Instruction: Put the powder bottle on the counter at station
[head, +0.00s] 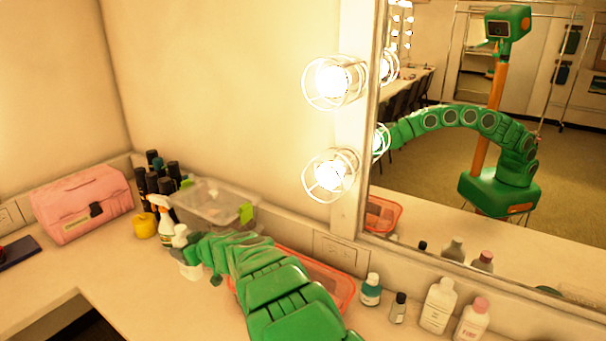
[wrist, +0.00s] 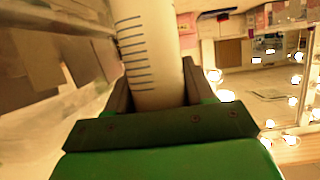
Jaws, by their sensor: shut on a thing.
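My gripper (wrist: 154,95) is shut on a white cylindrical bottle with a row of blue lines (wrist: 146,50), which I take to be the powder bottle. The bottle runs up out of the top of the wrist view, so its top is hidden there. In the head view, my green arm reaches to the left over the counter (head: 120,270). A white bottle (head: 188,267) shows at the arm's end, partly covered by it. I cannot tell whether its base touches the counter.
Near the arm's end are a spray bottle (head: 164,224), a yellow pot (head: 145,225) and a clear bin (head: 212,205). A pink case (head: 82,204) stands left. A red tray (head: 340,285) lies beneath the arm. Several bottles (head: 438,305) line the mirror (head: 480,235). The front-left counter is clear.

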